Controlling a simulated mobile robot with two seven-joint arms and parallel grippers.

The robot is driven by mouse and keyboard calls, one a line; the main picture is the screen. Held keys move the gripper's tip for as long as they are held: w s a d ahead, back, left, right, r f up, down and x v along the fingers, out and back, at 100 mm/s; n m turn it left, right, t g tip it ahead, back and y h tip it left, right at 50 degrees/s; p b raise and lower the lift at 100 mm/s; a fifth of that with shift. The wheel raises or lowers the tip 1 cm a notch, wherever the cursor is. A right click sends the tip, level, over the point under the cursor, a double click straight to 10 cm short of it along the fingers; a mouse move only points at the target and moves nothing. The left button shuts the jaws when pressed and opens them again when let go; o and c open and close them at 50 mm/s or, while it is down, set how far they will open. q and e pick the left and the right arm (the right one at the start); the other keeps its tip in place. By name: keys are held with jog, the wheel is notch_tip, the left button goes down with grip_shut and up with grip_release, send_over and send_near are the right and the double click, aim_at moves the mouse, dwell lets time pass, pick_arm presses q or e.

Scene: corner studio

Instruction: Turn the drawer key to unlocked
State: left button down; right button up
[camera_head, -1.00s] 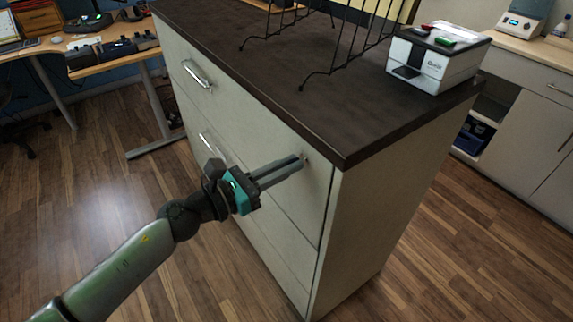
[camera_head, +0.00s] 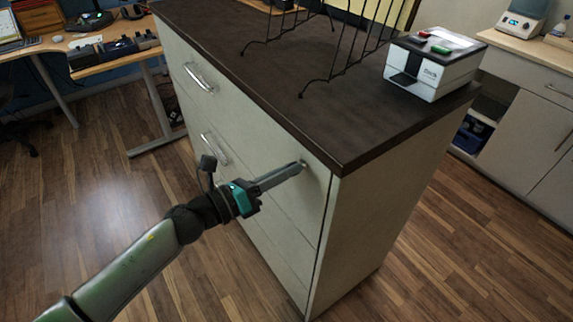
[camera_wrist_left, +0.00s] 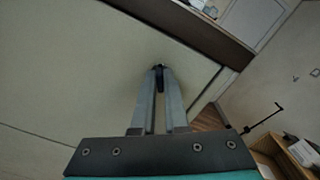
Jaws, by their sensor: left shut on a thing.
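The drawer key (camera_wrist_left: 158,70) shows as a small dark piece between my fingertips in the left wrist view, against the pale drawer front (camera_wrist_left: 70,60). My left gripper (camera_head: 300,166) is shut on it at the upper right corner of the top drawer front (camera_head: 240,115), just under the dark countertop. The fingers hide most of the key and its lock, and I cannot read the key's angle or any lock marking. My right gripper is not in view.
The cabinet's dark countertop (camera_head: 270,75) overhangs just above the gripper. A black wire rack (camera_head: 340,60) and a white box-shaped device (camera_head: 432,70) stand on it. Drawer handles (camera_head: 198,78) stick out at left. The wood floor (camera_head: 110,220) in front is clear.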

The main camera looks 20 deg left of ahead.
pick_arm(q)
jog(key=shift+n+p, duration=2.85)
jog(key=shift+n, duration=2.75)
jog(key=shift+f, duration=0.1)
jog(key=c, duration=0.9)
grip_release()
jog(key=shift+c, duration=0.2)
jog(key=shift+a, duration=0.1)
